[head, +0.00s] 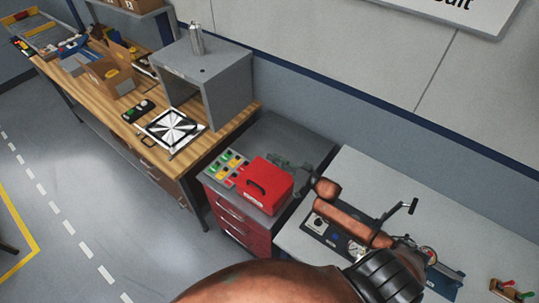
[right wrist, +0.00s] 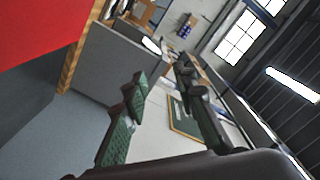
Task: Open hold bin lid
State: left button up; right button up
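The hold bin (head: 270,196) is a red box with a pale label on its front, standing on a red drawer cabinet. A red surface (right wrist: 60,25), likely the bin, fills that view's upper left corner. My left gripper is in neither view.
Left of the bin is a panel of coloured buttons (head: 226,168). A grey box (head: 222,95) stands on the wooden bench beyond. Right of the cabinet, a grey table (head: 380,185) carries a fixture with levers (head: 335,232), under my right arm.

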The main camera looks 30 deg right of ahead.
jog(key=shift+x, duration=1.3)
jog(key=shift+c, duration=0.4)
grip_shut()
